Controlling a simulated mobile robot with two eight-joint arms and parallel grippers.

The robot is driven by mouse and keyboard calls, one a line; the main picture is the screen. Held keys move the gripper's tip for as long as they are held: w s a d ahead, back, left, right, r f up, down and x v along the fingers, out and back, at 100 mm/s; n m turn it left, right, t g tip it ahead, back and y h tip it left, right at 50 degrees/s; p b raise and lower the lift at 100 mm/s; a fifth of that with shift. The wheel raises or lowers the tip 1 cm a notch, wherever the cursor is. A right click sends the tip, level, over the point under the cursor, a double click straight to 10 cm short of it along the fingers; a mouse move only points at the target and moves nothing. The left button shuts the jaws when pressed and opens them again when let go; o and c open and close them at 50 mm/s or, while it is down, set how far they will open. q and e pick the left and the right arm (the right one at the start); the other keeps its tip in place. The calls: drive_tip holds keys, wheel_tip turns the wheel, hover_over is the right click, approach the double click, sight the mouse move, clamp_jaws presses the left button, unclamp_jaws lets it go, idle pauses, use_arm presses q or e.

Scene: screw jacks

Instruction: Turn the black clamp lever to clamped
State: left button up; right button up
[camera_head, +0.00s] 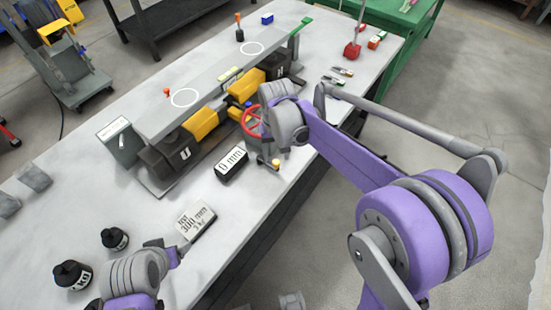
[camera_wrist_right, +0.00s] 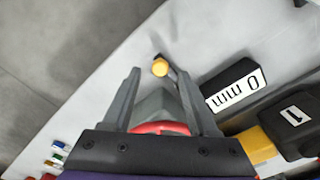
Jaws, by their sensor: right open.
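A short dark lever with a yellow knob (camera_head: 275,163) stands at the bench's front edge, beside the 0 mm block. I take it for the clamp lever, though little of its black part shows. In the right wrist view the yellow knob (camera_wrist_right: 160,68) lies near the fingertip gap, with a dark stem beside it. My right gripper (camera_wrist_right: 158,78) is open, its fingers on either side of a grey housing and red handwheel rim seen below. No finger contact with the lever is clear. The head view shows the red handwheel (camera_head: 250,121) partly behind my right wrist. My left gripper (camera_head: 173,256) shows only partly at bottom left.
The black 0 mm block (camera_head: 231,165) is close to the lever; it also shows in the wrist view (camera_wrist_right: 233,85). A white-faced 300 mm block (camera_head: 196,221) lies farther left. The jack's long grey top plate (camera_head: 215,85) and yellow parts stand behind. Black weights (camera_head: 114,239) stand front left.

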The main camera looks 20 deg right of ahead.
drive_tip(key=shift+f, duration=1.35)
clamp_jaws()
idle(0.4)
